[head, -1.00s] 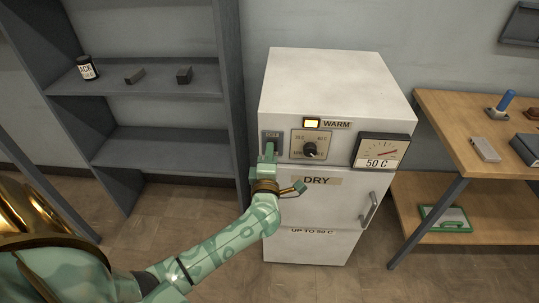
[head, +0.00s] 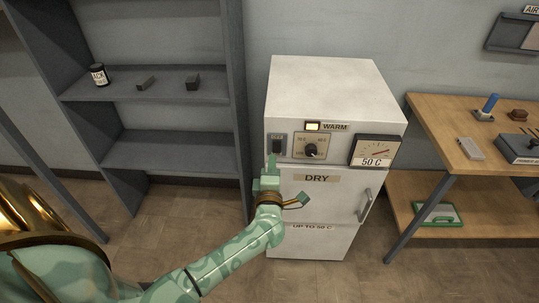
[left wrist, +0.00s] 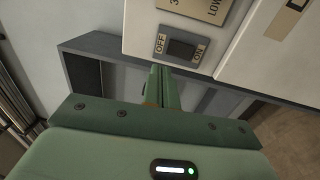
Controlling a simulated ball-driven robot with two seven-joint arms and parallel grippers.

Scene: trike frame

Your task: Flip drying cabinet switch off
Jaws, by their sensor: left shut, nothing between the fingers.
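The white drying cabinet (head: 330,90) stands against the wall, with a grey switch plate (head: 277,143) at the left of its front panel. In the left wrist view the dark rocker switch (left wrist: 181,49) sits between the OFF and ON labels; I cannot tell which side is pressed. The WARM lamp (head: 312,127) looks pale, not bright yellow. My left gripper (head: 272,160) is shut and empty, its tips just below the switch plate. In the left wrist view its closed fingers (left wrist: 160,84) point toward the switch, apparently without touching it. My right gripper is out of view.
Beside the switch are a dial (head: 310,150) and a gauge (head: 375,151) marked 50 C. A grey shelf unit (head: 165,140) stands close at the left. A wooden bench (head: 437,125) with several tools stands at the right.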

